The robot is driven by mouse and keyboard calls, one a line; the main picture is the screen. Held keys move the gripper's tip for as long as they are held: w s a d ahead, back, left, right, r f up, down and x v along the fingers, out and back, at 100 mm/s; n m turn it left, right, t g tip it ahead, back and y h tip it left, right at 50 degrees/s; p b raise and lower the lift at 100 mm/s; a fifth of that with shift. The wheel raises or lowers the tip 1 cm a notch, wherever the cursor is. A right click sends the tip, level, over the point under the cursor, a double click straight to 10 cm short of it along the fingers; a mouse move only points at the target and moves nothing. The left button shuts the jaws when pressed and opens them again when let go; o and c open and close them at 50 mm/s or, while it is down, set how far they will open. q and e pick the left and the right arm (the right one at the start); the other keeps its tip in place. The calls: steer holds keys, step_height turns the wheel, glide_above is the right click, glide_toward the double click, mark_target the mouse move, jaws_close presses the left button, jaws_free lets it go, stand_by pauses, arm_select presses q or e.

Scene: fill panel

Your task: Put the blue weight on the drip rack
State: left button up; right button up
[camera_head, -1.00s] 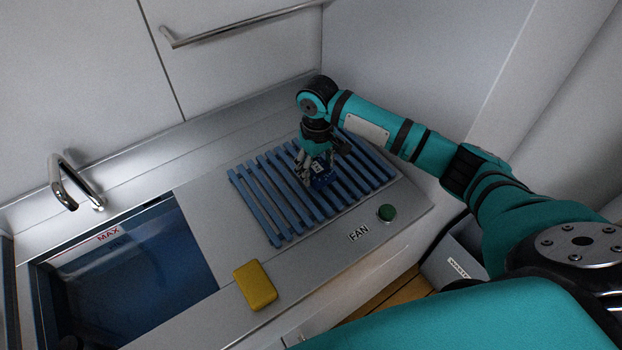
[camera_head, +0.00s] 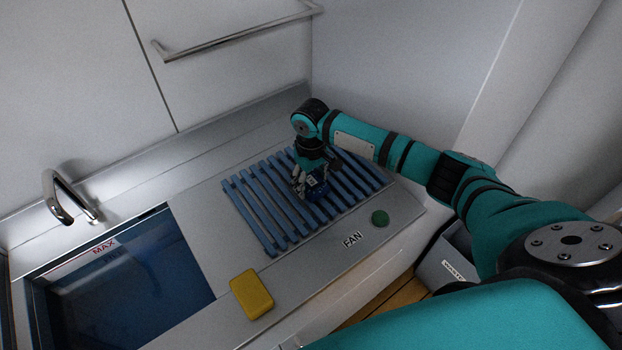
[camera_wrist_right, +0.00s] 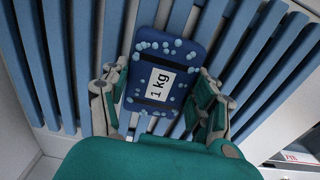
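The blue weight (camera_wrist_right: 165,75) is a flat dark-blue block with a "1 kg" label and water drops on it. It is at the slats of the blue drip rack (camera_head: 262,216), and I cannot tell whether it rests fully on them. The weight also shows in the head view (camera_head: 316,190), partly hidden by my right gripper (camera_head: 314,180). In the right wrist view, the fingers of my right gripper (camera_wrist_right: 158,85) stand spread on either side of the weight, with a small gap visible at its left side. My left gripper is not in view.
A sink (camera_head: 135,275) marked MAX with a tap (camera_head: 68,200) lies to the left. A yellow sponge-like block (camera_head: 252,294) sits on the counter in front of the rack. A green button (camera_head: 380,218) labelled FAN is near the rack's front right. A waste bin (camera_head: 452,258) stands beyond the counter edge.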

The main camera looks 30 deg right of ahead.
mark_target(311, 181)
steer(key=o, duration=0.4)
steer(key=shift+s, duration=0.1)
step_height(311, 181, up, 12)
steer(key=shift+r+b, duration=0.2)
steer(key=shift+b, duration=0.5)
